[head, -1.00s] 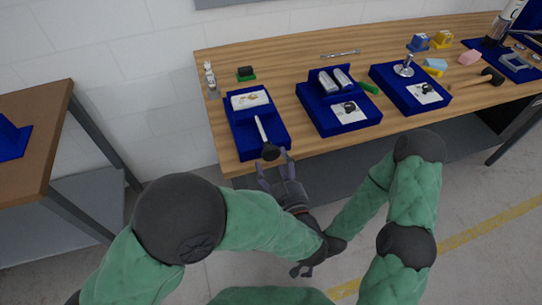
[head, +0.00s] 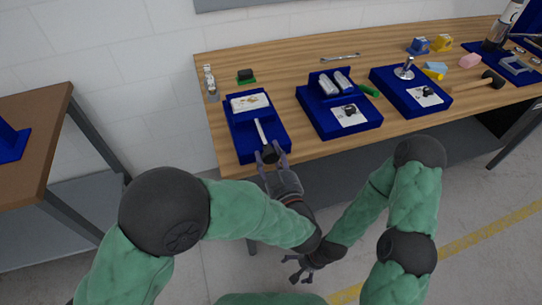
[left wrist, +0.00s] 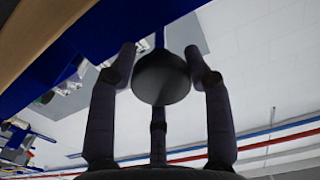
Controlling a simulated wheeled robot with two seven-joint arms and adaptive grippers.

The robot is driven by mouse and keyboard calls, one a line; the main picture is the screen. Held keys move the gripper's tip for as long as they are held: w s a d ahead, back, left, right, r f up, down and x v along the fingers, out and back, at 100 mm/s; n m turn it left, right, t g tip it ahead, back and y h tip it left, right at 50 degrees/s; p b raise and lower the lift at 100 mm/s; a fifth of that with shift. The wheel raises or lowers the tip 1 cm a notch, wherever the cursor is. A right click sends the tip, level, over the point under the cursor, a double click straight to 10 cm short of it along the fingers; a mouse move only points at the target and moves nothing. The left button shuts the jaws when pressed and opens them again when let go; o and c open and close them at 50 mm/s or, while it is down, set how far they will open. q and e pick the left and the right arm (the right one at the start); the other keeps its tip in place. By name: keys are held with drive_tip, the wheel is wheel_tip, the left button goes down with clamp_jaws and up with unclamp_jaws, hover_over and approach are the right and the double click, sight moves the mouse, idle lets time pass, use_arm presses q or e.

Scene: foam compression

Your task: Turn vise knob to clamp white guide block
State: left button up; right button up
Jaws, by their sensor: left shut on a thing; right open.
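The blue vise (head: 240,140) sits at the near left part of the wooden bench. A white block-like piece (head: 250,102) with small markings lies at its far end. A pale rod (head: 261,132) runs from it toward me and ends in a dark round knob (head: 269,156). My left gripper (head: 271,152) is at the bench's front edge, its fingers shut around the knob. In the left wrist view the dark knob (left wrist: 161,78) sits between the fingers. Whether the vise jaws touch the white piece cannot be told. My right gripper (head: 300,276) hangs low, open and empty, away from the bench.
A blue fixture (head: 368,121) with grey cylinders stands right of the vise, and another blue fixture (head: 408,102) farther right. A green piece (head: 368,90) lies between them. A small bottle (head: 210,82) stands at the back left. A brown side table (head: 45,135) is far left.

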use_arm(q)
drive_tip(key=shift+f+n, duration=0.25)
drive_tip(key=shift+n, duration=0.65)
drive_tip(key=o, duration=1.1)
drive_tip(key=shift+o, duration=0.2)
drive_tip(key=shift+r, duration=0.1)
drive_tip(key=shift+s+d, duration=0.1)
drive_tip(key=shift+s, duration=0.1)
drive_tip(key=v, duration=1.1)
drive_tip(key=shift+s, duration=0.3)
